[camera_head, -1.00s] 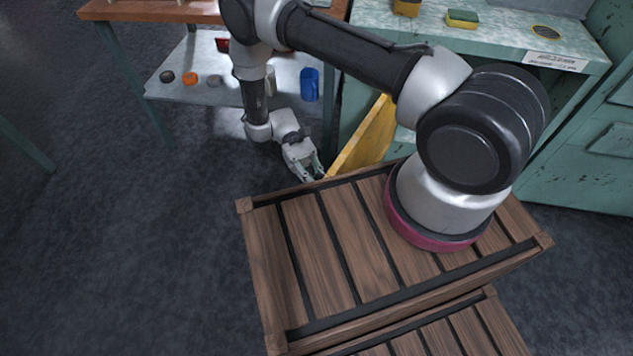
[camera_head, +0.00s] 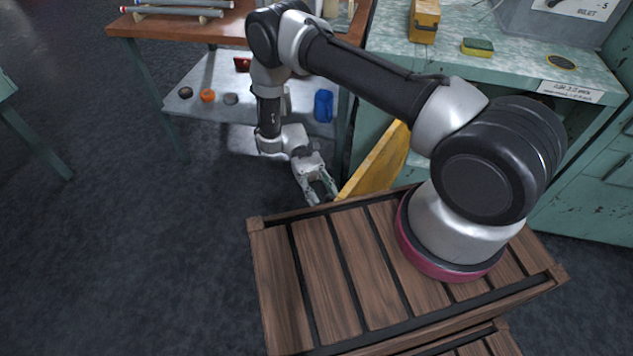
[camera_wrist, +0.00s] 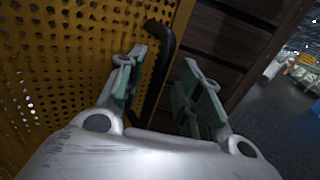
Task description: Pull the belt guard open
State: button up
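The belt guard (camera_head: 378,163) is a yellow panel standing out at an angle from the green bench, beside my wooden-slatted base. In the wrist view its perforated face (camera_wrist: 70,60) fills the left side. A black bar handle (camera_wrist: 160,70) on it shows between and beyond my fingers. My gripper (camera_head: 322,191) is at the guard's near end, on its left side. In the wrist view my gripper (camera_wrist: 165,95) has its two green-padded fingers apart, one on each side of the handle, with visible gaps. The handle's lower end is hidden behind the gripper body.
The green bench (camera_head: 480,70) carries a yellow block (camera_head: 424,20) and a sponge (camera_head: 477,47).

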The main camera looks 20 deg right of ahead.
jog(key=w+a, duration=0.1)
jog(key=w, duration=0.8)
jog(key=shift+w+a, duration=0.1)
notch_tip(320, 180, down, 4)
jog(key=s+d+t, duration=0.1)
jog(key=s+d, duration=0.1)
jog(key=s, duration=0.1)
jog(key=w+d+r+t+y, duration=0.1)
jog(key=d+r+t, duration=0.3)
jog(key=r, duration=0.5)
jog(key=w+d+r+t, duration=0.1)
jog(key=d+r+t, duration=0.2)
jog(key=r, duration=0.7)
jog(key=w+d+r+t+y, duration=0.1)
jog(key=d+r+t, duration=0.3)
jog(key=r, duration=0.5)
jog(key=s+d+r+t, duration=0.5)
jog(key=s+r, duration=0.1)
jog(key=r, duration=0.3)
jog(key=s+d+r+m+t, duration=0.1)
jog(key=s+d+r+t, duration=0.4)
jog(key=r, duration=0.5)
jog(key=shift+s+m+y, duration=0.3)
jog(key=shift+s, duration=0.95)
